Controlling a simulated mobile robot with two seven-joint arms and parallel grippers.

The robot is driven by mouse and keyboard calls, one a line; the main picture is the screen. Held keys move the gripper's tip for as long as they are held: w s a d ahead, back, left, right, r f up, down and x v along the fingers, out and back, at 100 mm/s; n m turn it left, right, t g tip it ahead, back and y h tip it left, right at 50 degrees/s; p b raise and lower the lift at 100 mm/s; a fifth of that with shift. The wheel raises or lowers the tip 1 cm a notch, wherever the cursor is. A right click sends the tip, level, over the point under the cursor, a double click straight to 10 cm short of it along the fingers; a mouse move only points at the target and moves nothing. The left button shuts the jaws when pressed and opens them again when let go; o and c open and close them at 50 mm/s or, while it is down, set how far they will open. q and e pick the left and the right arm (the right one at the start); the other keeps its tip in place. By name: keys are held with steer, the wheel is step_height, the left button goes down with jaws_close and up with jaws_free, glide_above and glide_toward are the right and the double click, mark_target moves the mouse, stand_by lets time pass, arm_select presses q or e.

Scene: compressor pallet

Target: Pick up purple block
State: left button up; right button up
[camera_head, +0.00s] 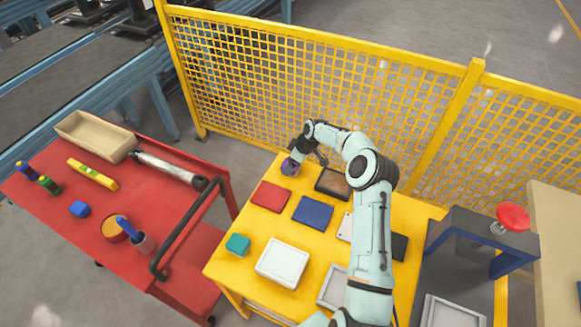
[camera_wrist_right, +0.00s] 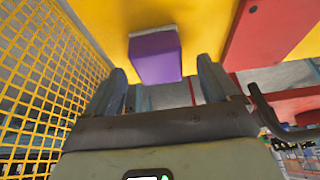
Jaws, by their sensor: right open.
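The purple block (camera_head: 289,167) sits at the far left corner of the yellow table (camera_head: 222,268). My right gripper (camera_head: 300,160) is over that corner, close to the block and partly covering it. In the right wrist view the purple block (camera_wrist_right: 156,56) appears between the tips of the two open fingers of my right gripper (camera_wrist_right: 163,75). A gap shows on each side of the block, and the fingers are not closed on it. My left gripper is not in view.
A red mat (camera_head: 270,196), a blue mat (camera_head: 313,212), a dark brown tray (camera_head: 333,184), a teal block (camera_head: 238,244) and a white tray (camera_head: 283,262) are on the table. A yellow mesh fence (camera_head: 330,90) stands close behind. A red cart (camera_head: 75,245) is at left.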

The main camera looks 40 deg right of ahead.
steer(key=shift+x, duration=1.4)
steer(key=shift+r, duration=0.1)
steer(key=c, duration=1.1)
step_height(320, 180, up, 20)
steer(key=o, duration=0.3)
steer(key=shift+c, duration=0.7)
